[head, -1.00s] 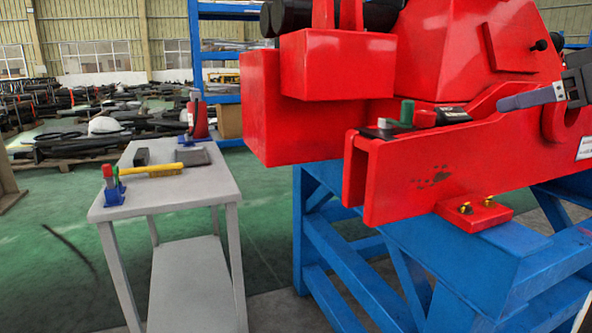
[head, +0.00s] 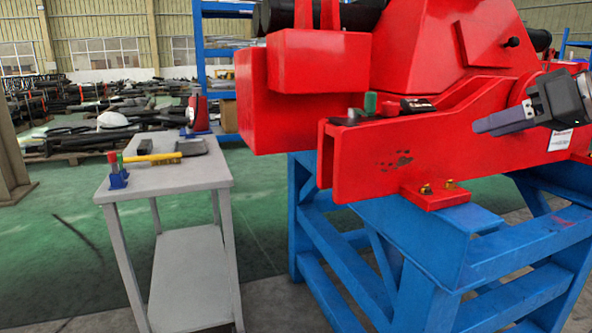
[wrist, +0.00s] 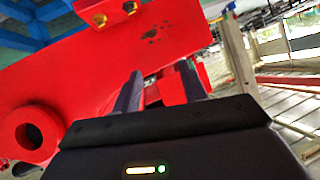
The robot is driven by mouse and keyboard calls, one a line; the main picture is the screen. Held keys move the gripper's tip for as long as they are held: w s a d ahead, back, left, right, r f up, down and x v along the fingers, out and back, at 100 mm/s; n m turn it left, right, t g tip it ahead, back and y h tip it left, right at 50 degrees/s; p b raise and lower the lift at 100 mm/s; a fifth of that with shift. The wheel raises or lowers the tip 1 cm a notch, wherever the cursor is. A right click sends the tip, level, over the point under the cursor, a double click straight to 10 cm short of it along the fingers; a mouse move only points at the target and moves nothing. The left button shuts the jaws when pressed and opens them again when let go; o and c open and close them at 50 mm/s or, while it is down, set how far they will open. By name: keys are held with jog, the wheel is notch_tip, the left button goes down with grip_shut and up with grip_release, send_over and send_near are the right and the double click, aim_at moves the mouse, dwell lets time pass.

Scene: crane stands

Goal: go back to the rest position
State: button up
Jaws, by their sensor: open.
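My gripper (head: 504,121) is at the right of the head view, in front of the red crane part (head: 400,150). Its grey fingers point left. In the wrist view the two fingers (wrist: 160,88) stand apart with nothing held between them. The red part fills the upper left of the wrist view, with a round hole at its left and two yellow bolts at the top. Whether my gripper touches the red part cannot be told, but a gap seems to show.
The blue stand (head: 420,250) carries the red crane part. Green floor lies open at far left.

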jog(key=s+a+f+m+g+h, duration=0.1)
jog(key=s+a+f, duration=0.4)
jog(key=f, duration=0.6)
jog(key=s+a+f+m+g+h, duration=0.2)
jog(key=s+a+f+h, duration=0.2)
jog(key=f, duration=0.7)
jog(key=s+a+f+m+g+h, duration=0.1)
jog(key=s+a+f, duration=0.4)
jog(key=f, duration=0.7)
jog(key=shift+s+a+m+h, duration=0.4)
jog(key=shift+s+h, duration=0.3)
jog(key=shift+s, duration=0.1)
